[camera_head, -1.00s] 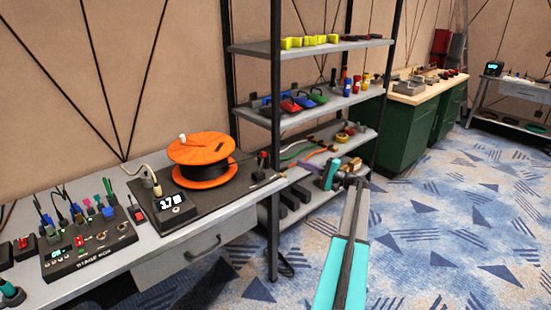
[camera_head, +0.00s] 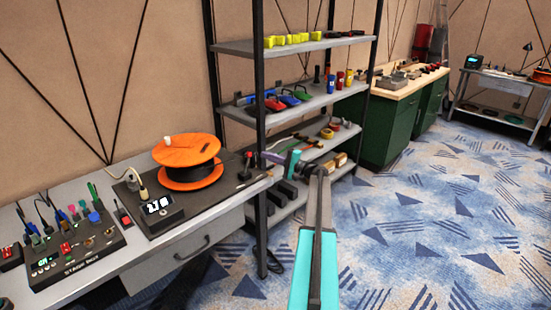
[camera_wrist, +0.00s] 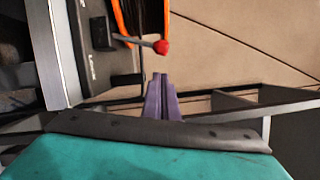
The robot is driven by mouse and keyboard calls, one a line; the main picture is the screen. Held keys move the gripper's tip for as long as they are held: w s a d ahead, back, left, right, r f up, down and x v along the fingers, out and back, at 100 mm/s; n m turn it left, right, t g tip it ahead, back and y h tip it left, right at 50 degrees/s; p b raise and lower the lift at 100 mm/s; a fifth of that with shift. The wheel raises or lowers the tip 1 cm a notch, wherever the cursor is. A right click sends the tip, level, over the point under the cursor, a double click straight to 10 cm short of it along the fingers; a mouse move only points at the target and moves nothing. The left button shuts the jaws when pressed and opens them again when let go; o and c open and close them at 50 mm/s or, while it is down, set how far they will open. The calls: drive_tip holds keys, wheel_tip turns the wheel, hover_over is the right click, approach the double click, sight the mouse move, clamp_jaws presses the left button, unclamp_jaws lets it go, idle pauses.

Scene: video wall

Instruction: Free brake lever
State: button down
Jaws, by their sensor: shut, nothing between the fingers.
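The brake lever (camera_head: 246,165) stands on the dark board at the right end of the bench, right of the orange spool (camera_head: 187,150). In the wrist view the lever (camera_wrist: 135,40) is a thin grey rod with a red knob, in front of the spool's orange rim (camera_wrist: 120,20). My gripper (camera_head: 265,156) is right of the lever, its purple fingers pointing left towards it. In the wrist view my gripper (camera_wrist: 162,77) is shut and empty, its tips just below the red knob with a small gap in the picture. The lever's base is partly hidden.
A stage box (camera_head: 75,250) with plugs lies left. A shelf rack (camera_head: 300,100) with a dark upright (camera_head: 262,235) stands close to my arm. Open carpet (camera_head: 430,230) lies right.

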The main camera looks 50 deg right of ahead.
sight(248, 154)
drive_tip(key=shift+w+a+r+p, duration=0.2)
drive_tip(key=shift+w+a, duration=0.2)
drive_tip(key=shift+a, duration=0.35)
drive_tip(key=shift+w+a+r+p, duration=0.1)
drive_tip(key=shift+w+a+r, duration=0.2)
drive_tip(key=shift+a, duration=0.4)
drive_tip(key=shift+w+a+r+n+b, duration=0.15)
drive_tip(key=shift+a+n+b, duration=0.4)
drive_tip(key=shift+b, duration=0.5)
drive_tip(key=a+n+b, duration=0.1)
drive_tip(key=b, duration=0.1)
drive_tip(key=a+n+g+b, duration=0.1)
drive_tip(key=b, duration=0.1)
drive_tip(key=shift+r, duration=0.3)
drive_tip(key=a+n+b, duration=0.1)
drive_tip(key=b, duration=0.1)
drive_tip(key=a+n+g+b, duration=0.1)
drive_tip(key=a+n+b, duration=0.1)
drive_tip(key=a+r+n+b, duration=0.1)
drive_tip(key=b, duration=0.1)
drive_tip(key=shift+w+a+n+g+h, duration=0.2)
drive_tip(key=shift+n+g+h, duration=0.1)
drive_tip(key=shift+n+h, duration=0.1)
drive_tip(key=shift+d, duration=0.1)
